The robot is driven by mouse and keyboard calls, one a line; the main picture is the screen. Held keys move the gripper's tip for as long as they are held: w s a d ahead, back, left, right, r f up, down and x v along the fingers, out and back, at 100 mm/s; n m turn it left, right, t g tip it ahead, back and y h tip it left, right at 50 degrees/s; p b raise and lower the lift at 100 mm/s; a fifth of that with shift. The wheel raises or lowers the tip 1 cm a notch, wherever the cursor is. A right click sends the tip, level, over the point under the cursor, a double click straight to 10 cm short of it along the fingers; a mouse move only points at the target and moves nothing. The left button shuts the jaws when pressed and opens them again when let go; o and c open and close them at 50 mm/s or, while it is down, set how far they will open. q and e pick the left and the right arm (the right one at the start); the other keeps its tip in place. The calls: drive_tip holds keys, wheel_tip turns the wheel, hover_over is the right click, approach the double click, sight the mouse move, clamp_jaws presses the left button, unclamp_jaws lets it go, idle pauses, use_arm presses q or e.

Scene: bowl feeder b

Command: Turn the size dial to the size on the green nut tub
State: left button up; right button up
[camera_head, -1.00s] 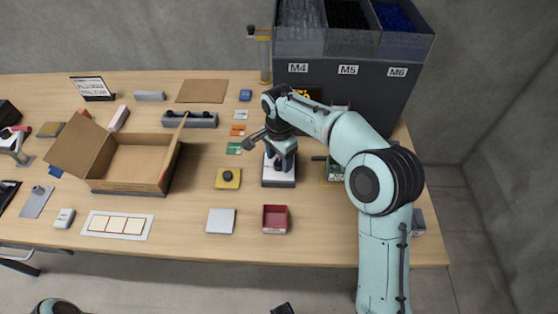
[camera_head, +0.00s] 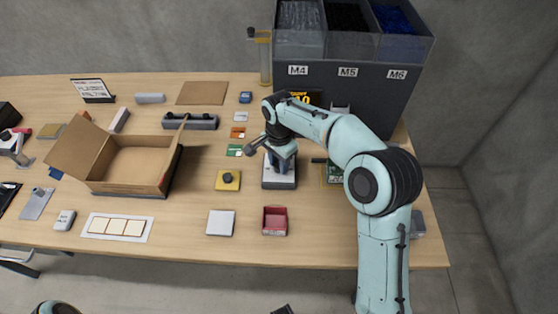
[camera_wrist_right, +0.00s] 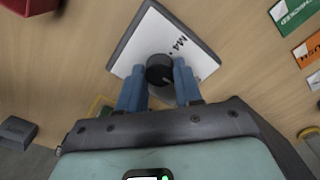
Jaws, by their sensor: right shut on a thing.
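The size dial is a dark round knob (camera_wrist_right: 160,69) on a white plate (camera_wrist_right: 196,58) marked M4 at one visible position. My right gripper (camera_wrist_right: 160,80) has its two blue fingers closed around the knob. In the head view the dial's white plate (camera_head: 271,183) shows below my right gripper (camera_head: 281,163), which hides the knob. A green item (camera_head: 334,174) stands partly behind my right arm; I cannot tell whether it is the green nut tub. My left gripper cannot be made out.
The feeder (camera_head: 345,85) with bins labelled M4, M5 and M6 stands behind. A red tray (camera_head: 275,228), a yellow button box (camera_head: 228,187) and a white pad (camera_head: 220,229) lie near the dial. An open carton (camera_head: 126,187) stands left.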

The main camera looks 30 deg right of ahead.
drive_tip(key=n+p, duration=0.2)
drive_tip(key=n, duration=0.1)
drive_tip(key=shift+r+n, duration=0.15)
drive_tip(key=shift+n, duration=0.25)
drive_tip(key=n+p, duration=0.1)
drive_tip(key=n, duration=0.3)
drive_tip(key=shift+n+p, duration=0.3)
drive_tip(key=shift+p, duration=0.05)
drive_tip(key=n+p, duration=0.1)
drive_tip(key=n, duration=0.3)
use_arm(q)
drive_tip(key=w+r+p, duration=0.1)
drive_tip(key=w+r, duration=0.2)
drive_tip(key=r, duration=0.4)
use_arm(e)
drive_tip(key=shift+n, duration=2.5)
use_arm(q)
drive_tip(key=shift+w+r+t+p, duration=0.1)
drive_tip(key=shift+t+p, duration=0.2)
use_arm(e)
drive_tip(key=o, duration=1)
drive_tip(key=shift+o, duration=0.2)
use_arm(q)
drive_tip(key=shift+w+r+p, duration=0.65)
drive_tip(key=shift+r+p, duration=0.05)
drive_tip(key=shift+r, duration=0.2)
use_arm(e)
wheel_tip(320, 180, up, 13)
